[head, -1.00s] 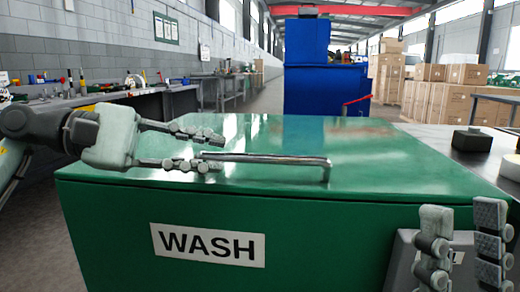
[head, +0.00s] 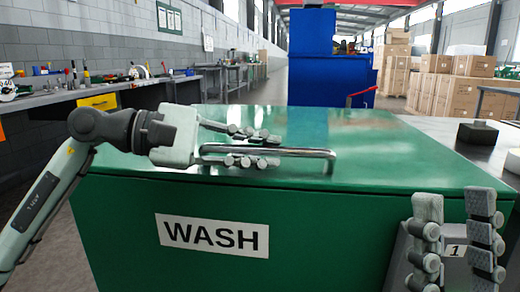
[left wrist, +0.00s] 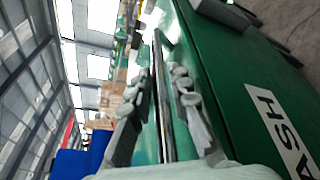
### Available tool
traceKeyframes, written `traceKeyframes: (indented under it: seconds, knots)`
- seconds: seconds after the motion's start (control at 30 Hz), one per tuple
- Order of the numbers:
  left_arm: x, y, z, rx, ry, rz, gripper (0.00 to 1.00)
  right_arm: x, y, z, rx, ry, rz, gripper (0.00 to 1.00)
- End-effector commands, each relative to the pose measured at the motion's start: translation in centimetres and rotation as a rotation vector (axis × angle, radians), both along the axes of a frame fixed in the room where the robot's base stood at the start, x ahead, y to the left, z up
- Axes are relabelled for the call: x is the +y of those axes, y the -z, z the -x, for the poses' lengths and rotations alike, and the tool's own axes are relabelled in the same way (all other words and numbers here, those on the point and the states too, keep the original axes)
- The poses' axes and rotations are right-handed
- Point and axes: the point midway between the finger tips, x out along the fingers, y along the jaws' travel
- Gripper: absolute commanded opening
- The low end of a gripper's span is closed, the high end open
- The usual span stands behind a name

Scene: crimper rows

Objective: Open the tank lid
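The green tank lid (head: 400,150) lies flat and closed on the green tank marked WASH (head: 330,235). A metal bar handle (head: 310,153) runs along the lid near its front edge. My left gripper (head: 272,150) comes in from the left, its open fingers on either side of the handle's left part. In the left wrist view the handle (left wrist: 160,85) runs between the two fingers (left wrist: 158,110), with gaps visible beside it. My right gripper (head: 457,215) is open and empty, fingers up, in front of the tank's right side.
A grey bench with tools (head: 70,92) runs along the left wall. A blue machine (head: 312,65) stands behind the tank.

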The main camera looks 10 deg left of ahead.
Motion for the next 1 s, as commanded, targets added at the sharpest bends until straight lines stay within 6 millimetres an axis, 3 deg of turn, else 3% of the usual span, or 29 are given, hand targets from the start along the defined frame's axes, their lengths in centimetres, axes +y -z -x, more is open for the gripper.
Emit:
traceKeyframes:
  seconds: [0.1, 0.63, 1.0]
  knots:
    - [0.0, 0.0, 0.0, 0.0, 0.0, 0.0, 0.0, 0.0, 0.0, 0.0, 0.0, 0.0, 0.0, 0.4]
    - [0.1, -0.3, 0.0, 0.0, -0.001, -0.001, 0.0, 0.1, -0.1, -0.2, 0.009, 0.0, 0.003, 0.4]
    - [0.1, -3.4, -0.5, -0.005, -0.003, 0.002, 0.0, 1.6, 0.7, -3.4, 0.231, -0.015, 0.074, 0.4]
